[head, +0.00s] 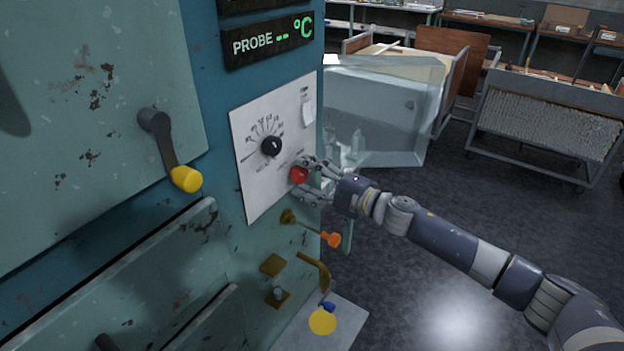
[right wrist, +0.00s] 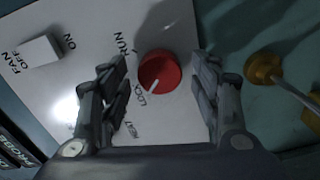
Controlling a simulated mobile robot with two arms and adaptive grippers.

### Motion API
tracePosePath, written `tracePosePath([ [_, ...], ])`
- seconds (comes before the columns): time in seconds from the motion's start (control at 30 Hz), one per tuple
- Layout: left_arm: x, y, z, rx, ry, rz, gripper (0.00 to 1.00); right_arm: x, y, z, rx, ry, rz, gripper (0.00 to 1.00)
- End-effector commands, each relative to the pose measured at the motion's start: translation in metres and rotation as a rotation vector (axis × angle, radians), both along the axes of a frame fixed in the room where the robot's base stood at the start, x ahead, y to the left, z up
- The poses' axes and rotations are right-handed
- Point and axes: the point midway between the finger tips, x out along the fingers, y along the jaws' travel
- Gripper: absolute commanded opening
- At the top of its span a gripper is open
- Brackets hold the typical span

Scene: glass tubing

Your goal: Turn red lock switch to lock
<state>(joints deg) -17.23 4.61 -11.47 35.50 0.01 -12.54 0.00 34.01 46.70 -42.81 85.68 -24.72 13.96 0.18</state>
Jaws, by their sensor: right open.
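The red lock switch (head: 299,175) is a round knob on the white control plate (head: 250,195). In the right wrist view the red lock switch (right wrist: 160,72) has a white pointer line directed down-left, toward the LOCK lettering (right wrist: 143,100). The RUN lettering (right wrist: 118,42) is up-left of the knob. My right gripper (head: 307,178) is open at the knob. In the right wrist view its fingers (right wrist: 161,75) stand on either side of the knob, with visible gaps. My left gripper is not in view.
A black dial (head: 271,146) sits left of the red switch. A white FAN switch (right wrist: 40,51) is on the same plate. An orange-knobbed lever (head: 331,240) and a yellow-knobbed handle (head: 186,179) stick out nearby. A clear box (head: 385,110) stands behind. Open floor lies right.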

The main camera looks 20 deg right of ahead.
Motion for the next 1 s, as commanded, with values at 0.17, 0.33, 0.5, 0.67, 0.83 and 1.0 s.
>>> tracePosePath([
  [0.17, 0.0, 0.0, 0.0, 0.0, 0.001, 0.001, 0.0, -0.011, -0.01, -0.002, -0.001, 0.002, -0.002, 0.58],
  [0.33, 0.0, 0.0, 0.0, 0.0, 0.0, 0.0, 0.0, -0.036, -0.028, -0.003, 0.0, 0.005, 0.0, 0.58],
  [0.5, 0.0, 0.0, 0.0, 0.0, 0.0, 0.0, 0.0, -0.06, -0.046, -0.003, -0.001, 0.004, 0.0, 0.58],
  [0.67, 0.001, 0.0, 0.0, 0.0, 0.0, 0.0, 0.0, -0.077, -0.06, -0.002, -0.001, 0.003, -0.001, 0.58],
  [0.83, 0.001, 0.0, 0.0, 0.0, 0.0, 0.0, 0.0, -0.089, -0.069, -0.001, 0.0, 0.002, 0.0, 0.58],
  [1.0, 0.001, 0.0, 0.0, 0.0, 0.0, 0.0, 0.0, -0.094, -0.073, 0.0, -0.001, 0.0, 0.0, 0.58],
])
